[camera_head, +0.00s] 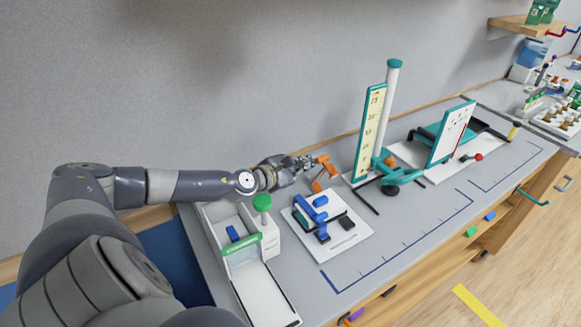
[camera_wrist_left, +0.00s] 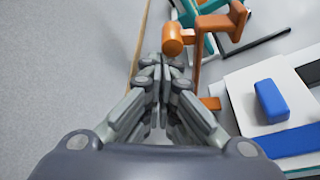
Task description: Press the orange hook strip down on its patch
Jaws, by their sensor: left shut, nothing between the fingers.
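An orange angled piece (camera_head: 325,172) stands on the bench behind the white board with blue parts; I cannot tell whether it is the hook strip. In the left wrist view, the orange piece (camera_wrist_left: 209,50) has a rounded end close beyond my fingertips and a post down to a small orange foot. No patch can be made out. My left gripper (camera_head: 308,162) is shut and empty, just left of the orange piece; it also shows in the left wrist view (camera_wrist_left: 155,66). I cannot tell whether it touches the orange piece. My right gripper is not in view.
A white board (camera_head: 355,238) with blue bars and a dark block lies in front. A white bin with a green-topped post (camera_head: 262,203) stands left. A teal stand with a yellow scale (camera_head: 369,130) rises to the right. The wall is close behind my arm.

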